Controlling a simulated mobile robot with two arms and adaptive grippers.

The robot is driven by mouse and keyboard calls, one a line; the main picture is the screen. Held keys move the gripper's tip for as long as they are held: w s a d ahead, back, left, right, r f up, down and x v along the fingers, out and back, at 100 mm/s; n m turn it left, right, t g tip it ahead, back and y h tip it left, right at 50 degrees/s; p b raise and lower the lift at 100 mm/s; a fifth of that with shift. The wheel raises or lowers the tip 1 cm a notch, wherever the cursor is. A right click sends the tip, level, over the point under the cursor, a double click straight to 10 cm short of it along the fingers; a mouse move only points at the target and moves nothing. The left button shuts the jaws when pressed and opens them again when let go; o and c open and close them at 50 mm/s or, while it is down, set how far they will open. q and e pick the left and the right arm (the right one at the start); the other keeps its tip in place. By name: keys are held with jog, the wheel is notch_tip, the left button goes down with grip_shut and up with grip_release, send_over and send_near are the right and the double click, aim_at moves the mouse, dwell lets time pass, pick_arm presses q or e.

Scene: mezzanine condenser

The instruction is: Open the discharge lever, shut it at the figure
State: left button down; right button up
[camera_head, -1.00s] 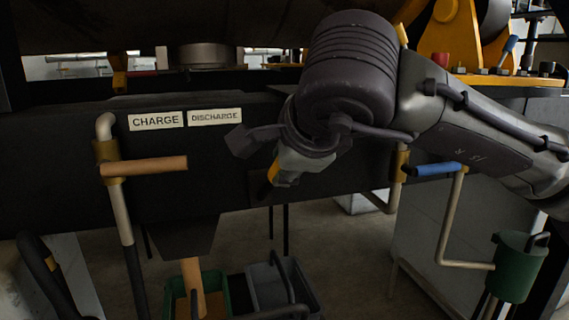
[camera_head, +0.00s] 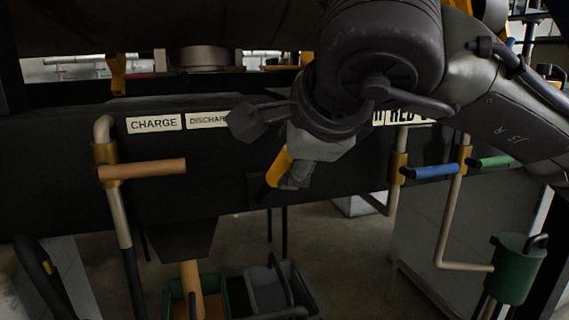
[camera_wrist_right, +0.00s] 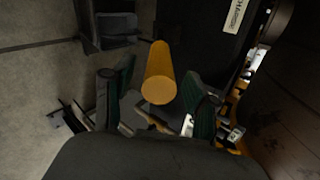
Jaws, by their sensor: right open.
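A yellow-orange handle (camera_head: 280,166) sticks out near a dark block on the black beam, right of and below the DISCHARGE label (camera_head: 208,119). In the right wrist view it is an orange cylinder (camera_wrist_right: 158,75), its round end towards the camera. My right gripper (camera_head: 291,176) is at this handle and partly covers it in the head view. In the wrist view its two green-padded fingers (camera_wrist_right: 160,88) stand open, one on each side of the cylinder; contact cannot be told. The figure is not readable in these views. My left gripper is not in view.
A brown-orange lever (camera_head: 145,169) sits on a pipe under the CHARGE label (camera_head: 154,123). Blue (camera_head: 436,170) and green (camera_head: 492,162) levers are at right. A green tub (camera_head: 212,293) and grey tub (camera_head: 268,288) stand below. A green can (camera_head: 517,268) is at lower right.

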jog(key=v, duration=0.7)
jog(key=shift+s, duration=0.15)
